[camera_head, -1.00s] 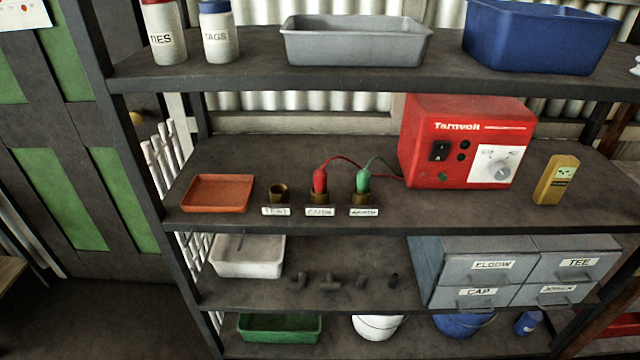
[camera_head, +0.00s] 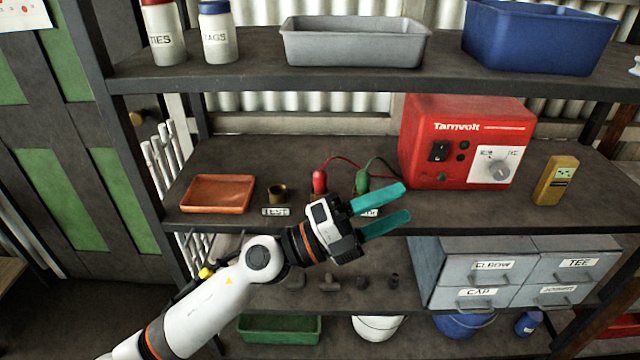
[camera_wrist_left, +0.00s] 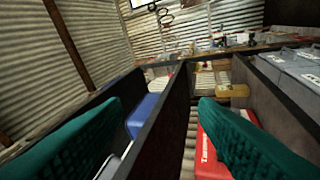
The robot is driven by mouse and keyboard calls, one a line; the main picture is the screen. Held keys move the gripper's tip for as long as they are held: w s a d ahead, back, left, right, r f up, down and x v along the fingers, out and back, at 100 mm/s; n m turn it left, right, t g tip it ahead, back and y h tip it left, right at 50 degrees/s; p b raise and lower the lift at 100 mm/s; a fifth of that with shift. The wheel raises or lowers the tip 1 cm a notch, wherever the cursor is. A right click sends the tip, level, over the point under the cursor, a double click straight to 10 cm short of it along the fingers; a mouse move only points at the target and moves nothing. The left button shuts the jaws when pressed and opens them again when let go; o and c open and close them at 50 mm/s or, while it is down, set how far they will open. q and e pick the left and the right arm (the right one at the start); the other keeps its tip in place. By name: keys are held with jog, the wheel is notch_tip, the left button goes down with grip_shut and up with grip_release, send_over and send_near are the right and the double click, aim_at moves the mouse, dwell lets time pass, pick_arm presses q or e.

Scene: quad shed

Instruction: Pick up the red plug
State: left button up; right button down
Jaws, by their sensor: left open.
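The red plug (camera_head: 319,181) stands upright in a brass socket on the middle shelf, with a red cable running to the red Tarnvolt box (camera_head: 464,142). My left gripper (camera_head: 394,212) is in front of the shelf, to the right of and nearer than the red plug, with its teal fingers apart and empty, pointing right. The left wrist view shows the open fingers (camera_wrist_left: 180,145) but neither plug.
An empty brass socket (camera_head: 277,192) and an orange tray (camera_head: 217,194) are left of the red plug. A yellow meter (camera_head: 556,180) stands at right. The upper shelf (camera_head: 250,78) overhangs; grey drawers (camera_head: 490,266) and pipe fittings lie below.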

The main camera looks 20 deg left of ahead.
aim_at(318, 174)
pick_arm(q)
jog(key=w+a+f+m+g+y, duration=0.2)
jog(key=f+m+g+y, duration=0.1)
jog(key=f+m+y, duration=0.15)
jog(key=w+a+f+m+g+y, duration=0.2)
jog(key=f+m+g+y, duration=0.2)
jog(key=f+y, duration=0.15)
jog(key=w+a+f+n+y, duration=0.1)
jog(key=w+a+y, duration=0.1)
jog(key=a+y, duration=0.35)
jog(key=w+a+f+n+y, duration=0.1)
jog(key=w+a+y, duration=0.2)
jog(key=a, duration=0.6)
jog(key=shift+t, duration=0.3)
jog(key=w, duration=0.2)
jog(key=w+p, duration=0.1)
jog(key=w, duration=0.2)
jog(key=shift+w+d+r, duration=0.15)
jog(key=shift+w+r, duration=0.25)
jog(key=w, duration=0.2)
jog(key=w+d+p, duration=0.1)
jog(key=w, duration=0.2)
jog(key=shift+w+d+p, duration=0.2)
jog(key=shift+w+p, duration=0.1)
jog(key=shift+w+f, duration=0.15)
jog(key=shift+f, duration=0.5)
jog(key=c, duration=1.1)
pick_arm(e)
notch_tip(318, 174, up, 3)
jog(key=shift+a, duration=0.1)
